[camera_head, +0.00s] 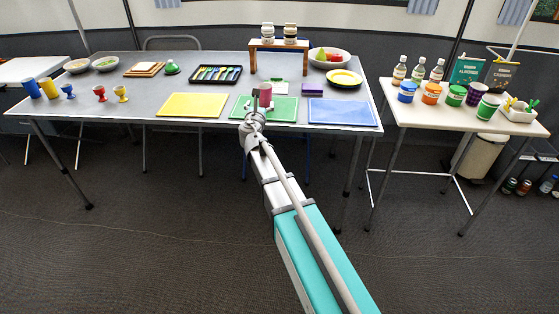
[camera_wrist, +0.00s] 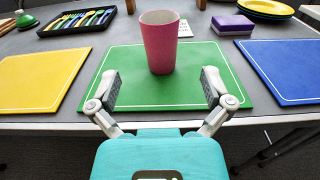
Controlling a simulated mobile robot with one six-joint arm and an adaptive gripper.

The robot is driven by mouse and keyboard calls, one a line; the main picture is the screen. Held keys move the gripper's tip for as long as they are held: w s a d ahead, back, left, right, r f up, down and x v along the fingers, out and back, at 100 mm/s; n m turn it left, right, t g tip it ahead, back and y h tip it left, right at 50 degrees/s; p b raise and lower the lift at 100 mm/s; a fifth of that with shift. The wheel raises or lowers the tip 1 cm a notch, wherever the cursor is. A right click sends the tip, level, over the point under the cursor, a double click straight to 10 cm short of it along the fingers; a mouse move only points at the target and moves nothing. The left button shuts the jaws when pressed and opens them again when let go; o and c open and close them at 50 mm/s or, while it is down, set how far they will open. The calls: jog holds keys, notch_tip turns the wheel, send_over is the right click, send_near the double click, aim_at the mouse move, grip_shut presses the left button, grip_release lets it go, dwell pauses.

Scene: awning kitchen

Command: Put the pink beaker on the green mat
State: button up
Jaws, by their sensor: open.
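The pink beaker (camera_wrist: 159,45) stands upright on the green mat (camera_wrist: 205,62), near its middle, in the wrist view. In the head view the beaker (camera_head: 265,93) shows just beyond my gripper (camera_head: 256,115), over the green mat (camera_head: 284,108). In the wrist view my gripper (camera_wrist: 158,88) is open, with one finger on each side in front of the beaker. The fingers are apart from the beaker and nothing is between them.
A yellow mat (camera_head: 192,105) lies left of the green one and a blue mat (camera_head: 341,112) lies right. A purple block (camera_wrist: 232,25) sits behind the green mat. A cutlery tray (camera_head: 216,75) and a wooden stand (camera_head: 279,45) are farther back.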

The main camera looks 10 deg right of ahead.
jog(key=s+d+f+m+g+h, duration=0.1)
jog(key=s+d+f+m+g, duration=0.4)
jog(key=s+m, duration=0.3)
jog(key=s+d+f+m+g+h, duration=0.1)
jog(key=s+d+f+m+g, duration=0.5)
jog(key=m, duration=0.5)
jog(key=s+a+f+m+g+y, duration=0.3)
jog(key=s+m, duration=0.3)
jog(key=s, duration=0.4)
jog(key=s+a+f+m+g+y, duration=0.3)
jog(key=s+m, duration=0.4)
jog(key=s, duration=0.3)
jog(key=shift+a+f+y, duration=0.8)
notch_tip(320, 180, up, 29)
jog(key=p, duration=2.9)
